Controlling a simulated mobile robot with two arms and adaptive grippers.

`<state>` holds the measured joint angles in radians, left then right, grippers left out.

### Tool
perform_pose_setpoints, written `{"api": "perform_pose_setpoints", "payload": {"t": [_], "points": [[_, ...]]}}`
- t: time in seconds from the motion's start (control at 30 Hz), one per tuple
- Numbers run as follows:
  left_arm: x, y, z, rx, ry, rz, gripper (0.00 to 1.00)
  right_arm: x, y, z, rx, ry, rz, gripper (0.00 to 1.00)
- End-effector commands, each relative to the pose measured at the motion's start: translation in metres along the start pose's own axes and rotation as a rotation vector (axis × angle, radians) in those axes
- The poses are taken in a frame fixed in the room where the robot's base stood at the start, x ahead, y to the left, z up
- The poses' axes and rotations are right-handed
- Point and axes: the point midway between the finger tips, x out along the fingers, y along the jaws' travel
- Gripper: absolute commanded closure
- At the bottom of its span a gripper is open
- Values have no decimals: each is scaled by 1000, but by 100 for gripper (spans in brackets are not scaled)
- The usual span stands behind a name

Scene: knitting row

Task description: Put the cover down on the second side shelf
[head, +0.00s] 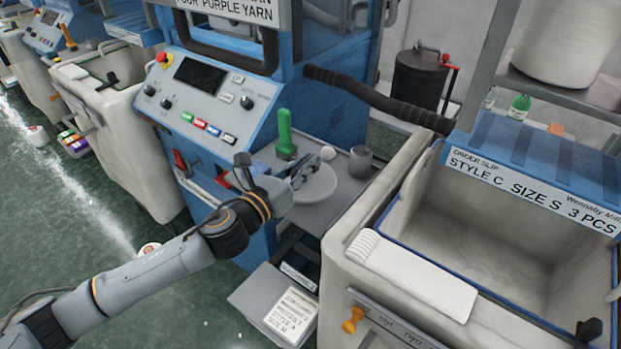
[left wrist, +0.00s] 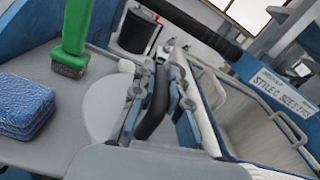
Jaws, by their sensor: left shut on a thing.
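The cover (head: 318,188) is a round light-grey disc at the side shelf (head: 345,205), right of the blue machine. In the left wrist view the cover (left wrist: 98,108) lies left of my fingers and is partly hidden by them. My left gripper (head: 300,176) is at the cover's upper left in the head view. In the left wrist view my left gripper (left wrist: 157,105) has a dark piece between its fingers. I cannot tell whether the cover touches the shelf (left wrist: 45,150). My right gripper is not in view.
A green-handled brush (head: 286,135) and a grey cup (head: 361,160) stand on the shelf. A blue sponge block (left wrist: 22,105) lies there too. A large pale bin (head: 520,230) stands close right. A lower grey tray (head: 250,295) holds a printed card.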

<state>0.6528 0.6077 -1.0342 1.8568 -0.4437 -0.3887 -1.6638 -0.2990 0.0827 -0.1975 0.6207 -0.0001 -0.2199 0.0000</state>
Motion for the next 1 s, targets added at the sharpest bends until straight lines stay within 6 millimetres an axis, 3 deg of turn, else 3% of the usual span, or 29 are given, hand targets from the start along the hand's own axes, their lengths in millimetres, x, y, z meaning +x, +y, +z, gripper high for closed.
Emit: {"api": "perform_pose_setpoints", "payload": {"t": [0.2,0.37,0.77,0.8,0.9,1.0], "points": [[11,-4,-19,-3,0,-1,100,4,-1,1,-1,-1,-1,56],[10,2,-41,-3,-1,2,100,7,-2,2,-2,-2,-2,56],[10,3,-46,0,-3,-1,100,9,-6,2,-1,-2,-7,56],[10,4,-47,0,0,0,84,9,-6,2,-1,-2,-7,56],[9,3,-46,0,0,0,63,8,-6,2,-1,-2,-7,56],[9,4,-46,0,0,1,63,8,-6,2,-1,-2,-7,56]]}}
